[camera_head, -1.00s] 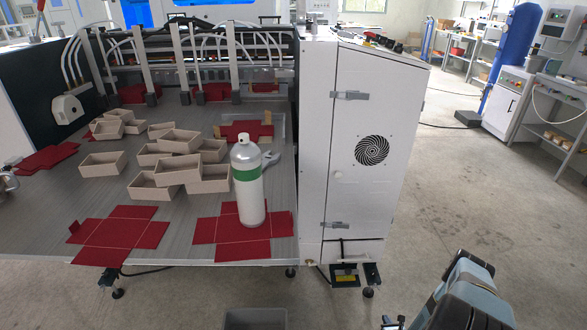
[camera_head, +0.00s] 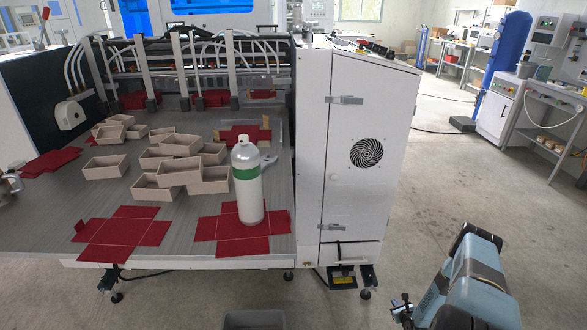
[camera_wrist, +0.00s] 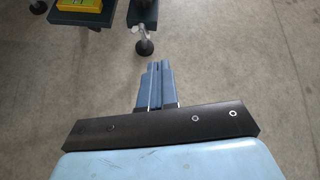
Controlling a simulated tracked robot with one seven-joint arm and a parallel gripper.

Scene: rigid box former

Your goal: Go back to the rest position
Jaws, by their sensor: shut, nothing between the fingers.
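My gripper shows in the wrist view (camera_wrist: 157,72), with its two blue fingers together and nothing between them. It points over bare grey concrete floor. In the head view my blue and grey arm (camera_head: 465,275) is at the lower right, to the right of the white machine cabinet (camera_head: 368,140) and apart from it. The fingertips are hard to make out in the head view.
The machine table (camera_head: 40,225) holds several small cardboard boxes (camera_head: 170,180), red flat blanks (camera_head: 120,233) and a white and green bottle (camera_head: 246,182). A grey bin (camera_head: 254,319) stands on the floor in front. Machine feet (camera_wrist: 144,46) show in the wrist view. Open floor lies right of the cabinet.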

